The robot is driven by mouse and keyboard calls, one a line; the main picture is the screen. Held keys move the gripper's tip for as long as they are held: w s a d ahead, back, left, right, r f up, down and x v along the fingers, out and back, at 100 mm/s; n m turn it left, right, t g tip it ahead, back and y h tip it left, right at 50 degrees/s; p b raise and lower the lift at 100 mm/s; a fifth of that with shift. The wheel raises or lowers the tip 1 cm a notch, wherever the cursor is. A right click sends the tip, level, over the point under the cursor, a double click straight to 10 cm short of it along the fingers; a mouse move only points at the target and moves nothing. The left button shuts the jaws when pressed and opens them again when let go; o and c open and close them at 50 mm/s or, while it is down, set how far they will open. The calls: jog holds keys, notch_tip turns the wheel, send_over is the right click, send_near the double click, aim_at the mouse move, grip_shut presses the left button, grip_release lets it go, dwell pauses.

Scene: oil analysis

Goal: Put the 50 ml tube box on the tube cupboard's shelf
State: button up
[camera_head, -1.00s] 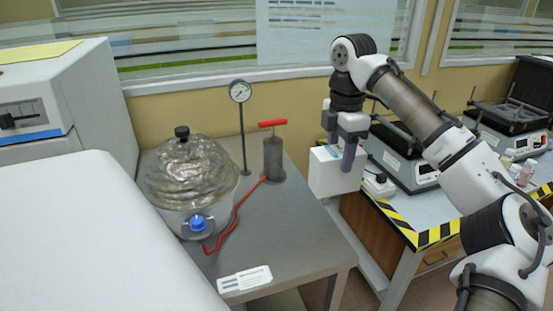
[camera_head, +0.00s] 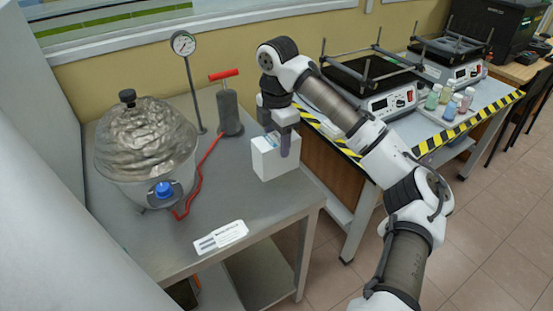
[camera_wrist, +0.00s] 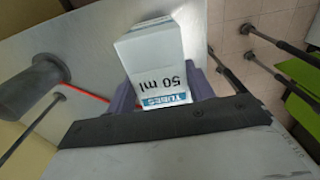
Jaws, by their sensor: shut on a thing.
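The 50 ml tube box (camera_head: 272,160) is a small white box with blue marks. My gripper (camera_head: 277,143) is shut on it from above. In the wrist view the box (camera_wrist: 155,65) sits between the purple fingers, with "50 ml" and "TUBES" printed on its near side. The box is upright at the right part of the grey metal table (camera_head: 233,190). I cannot tell whether its bottom touches the table or hangs a little above it. The tube cupboard cannot be made out in these views.
On the table stand a foil-covered vessel (camera_head: 147,143), a gauge on a post (camera_head: 184,44) and a grey pump with a red handle (camera_head: 229,108). A label card (camera_head: 221,237) lies at the front. A striped-edge bench (camera_head: 440,130) with shakers and bottles is to the right. Tiled floor is free at lower right.

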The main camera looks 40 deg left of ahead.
aim_at(278, 161)
jog(key=shift+f+p, duration=0.5)
jog(key=shift+f, duration=3.05)
jog(key=shift+f, duration=0.1)
jog(key=o, duration=1.1)
